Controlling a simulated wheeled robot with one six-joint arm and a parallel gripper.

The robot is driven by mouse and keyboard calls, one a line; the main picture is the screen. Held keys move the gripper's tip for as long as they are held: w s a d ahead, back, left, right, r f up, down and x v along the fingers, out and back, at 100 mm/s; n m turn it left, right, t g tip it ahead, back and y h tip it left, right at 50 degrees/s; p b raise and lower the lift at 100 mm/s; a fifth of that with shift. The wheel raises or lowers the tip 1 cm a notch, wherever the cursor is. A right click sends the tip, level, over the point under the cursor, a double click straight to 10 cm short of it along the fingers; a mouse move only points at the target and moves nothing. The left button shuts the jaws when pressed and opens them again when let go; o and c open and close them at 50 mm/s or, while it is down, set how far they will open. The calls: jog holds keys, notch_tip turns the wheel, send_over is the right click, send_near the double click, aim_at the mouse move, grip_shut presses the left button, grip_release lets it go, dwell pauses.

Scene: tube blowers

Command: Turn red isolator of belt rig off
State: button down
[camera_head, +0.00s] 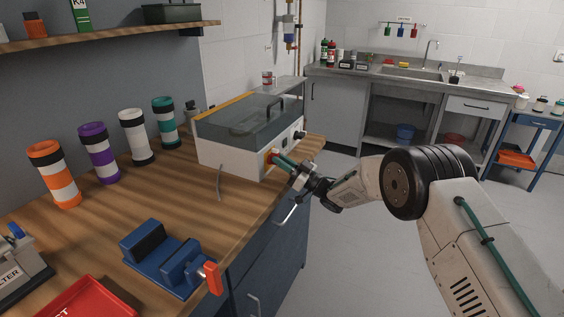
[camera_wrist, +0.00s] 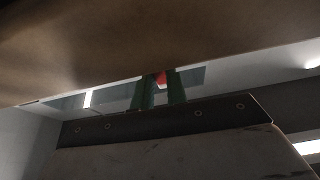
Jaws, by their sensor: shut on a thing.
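The belt rig (camera_head: 225,157) is a white box with a grey see-through lid (camera_head: 245,115), at the back of the wooden bench. The red isolator sits on a yellow plate (camera_head: 268,156) on the rig's front face. My gripper (camera_head: 277,158) is at that face with its green fingers shut on the isolator. In the head view the fingers and wrist cover most of the knob, so its turn position cannot be told. In the wrist view a bit of the red isolator (camera_wrist: 161,78) shows between the two green fingers of my gripper (camera_wrist: 160,85).
A dark knob (camera_head: 299,135) is right of the isolator on the same face. Orange, purple, white and teal banded tubes (camera_head: 99,153) stand on the bench at left. A blue clamp with a red handle (camera_head: 212,277) is at the bench's front. Open floor lies right of the bench.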

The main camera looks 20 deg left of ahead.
jog(key=shift+f+n, duration=0.1)
jog(key=shift+n, duration=0.3)
jog(key=c, duration=1.4)
grip_release()
jog(key=v, duration=0.7)
jog(key=shift+d, duration=0.45)
